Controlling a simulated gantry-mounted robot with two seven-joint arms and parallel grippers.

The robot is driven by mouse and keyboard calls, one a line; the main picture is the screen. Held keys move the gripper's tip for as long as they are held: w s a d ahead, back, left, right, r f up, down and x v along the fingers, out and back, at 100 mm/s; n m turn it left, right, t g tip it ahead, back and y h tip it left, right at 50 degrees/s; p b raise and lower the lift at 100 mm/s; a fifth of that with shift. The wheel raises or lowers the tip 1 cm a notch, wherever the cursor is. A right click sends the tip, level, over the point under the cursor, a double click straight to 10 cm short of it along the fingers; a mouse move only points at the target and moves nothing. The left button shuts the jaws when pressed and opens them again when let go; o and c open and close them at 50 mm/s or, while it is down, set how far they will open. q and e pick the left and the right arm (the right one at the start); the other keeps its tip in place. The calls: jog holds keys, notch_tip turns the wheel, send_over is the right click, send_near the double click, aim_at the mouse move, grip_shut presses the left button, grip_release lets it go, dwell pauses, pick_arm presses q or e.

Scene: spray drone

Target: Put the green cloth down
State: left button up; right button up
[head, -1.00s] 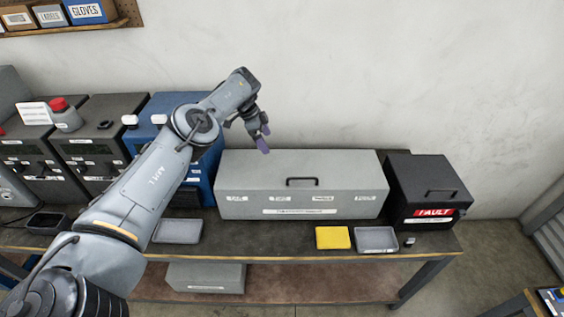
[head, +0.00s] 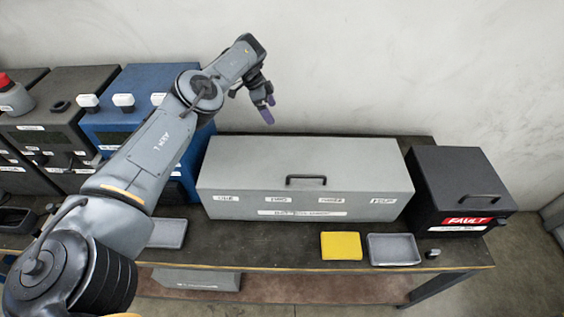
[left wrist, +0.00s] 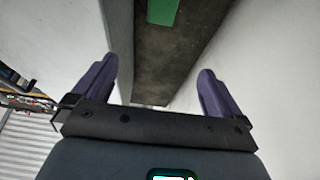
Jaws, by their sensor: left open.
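My left gripper (head: 267,110) is raised above the back edge of the long grey box, near the wall. In the left wrist view its two purple fingers (left wrist: 161,88) are apart, with nothing between them. A flat green piece, seemingly the green cloth (left wrist: 163,11), lies on the dark strip of bench at the top of that view, beyond the fingertips and apart from them. Its far part is cut off by the frame edge. The cloth does not show in the head view. My right gripper is not in view.
The long grey box (head: 300,180) stands on the dark bench (head: 280,248). A yellow cloth (head: 341,246) and a grey tray (head: 393,250) lie in front of it. A black fault box (head: 460,190) stands right, a blue machine (head: 130,120) left. The wall is close behind.

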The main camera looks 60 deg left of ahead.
pick_arm(q)
jog(key=shift+w+d+f+b, duration=0.2)
jog(key=shift+w+f+b, duration=0.1)
jog(key=shift+f+b, duration=2.4)
jog(key=shift+w+d+f+b, duration=0.15)
jog(key=shift+w+f+b, duration=0.15)
jog(key=shift+f+b, duration=2.4)
jog(key=shift+w+d+f+b, duration=0.25)
jog(key=shift+f+b, duration=1.35)
jog(key=shift+f, duration=2.2)
jog(key=x, duration=0.1)
jog(key=b+x, duration=0.1)
jog(key=x, duration=0.1)
jog(key=b+x, duration=0.1)
jog(key=shift+s+f, duration=0.2)
jog(key=shift+f, duration=0.1)
jog(key=shift+w+d+f+b, duration=0.1)
jog(key=shift+w+f+b, duration=0.1)
jog(key=shift+f+b, duration=0.1)
jog(key=shift+c, duration=1)
jog(key=c, duration=0.9)
